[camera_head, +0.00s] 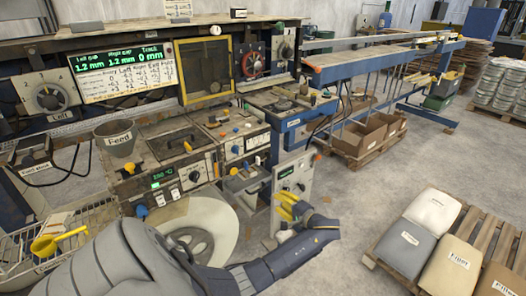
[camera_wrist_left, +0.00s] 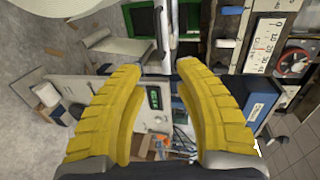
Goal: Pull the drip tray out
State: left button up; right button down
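My left gripper (camera_head: 286,205) has yellow ribbed fingers and reaches in from the bottom of the head view, in front of a pale control panel (camera_head: 301,170). In the left wrist view the fingers (camera_wrist_left: 160,66) are apart with nothing held between them. I cannot pick out the drip tray with certainty. I cannot tell whether this is the tray. My right gripper is not in view.
A large white roll (camera_head: 225,222) stands near my arm. A wire basket (camera_head: 75,240) with a yellow scoop (camera_head: 45,245) is at left. A pallet with sacks (camera_head: 433,211) is at right. Open floor (camera_head: 350,215) lies between the gripper and pallet.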

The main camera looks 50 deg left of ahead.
aim_at(261, 189)
pick_arm(q)
jog(key=x, duration=1.3)
jog(key=shift+a+f, duration=0.1)
jog(key=shift+a, duration=0.1)
jog(key=shift+o, duration=0.5)
grip_shut()
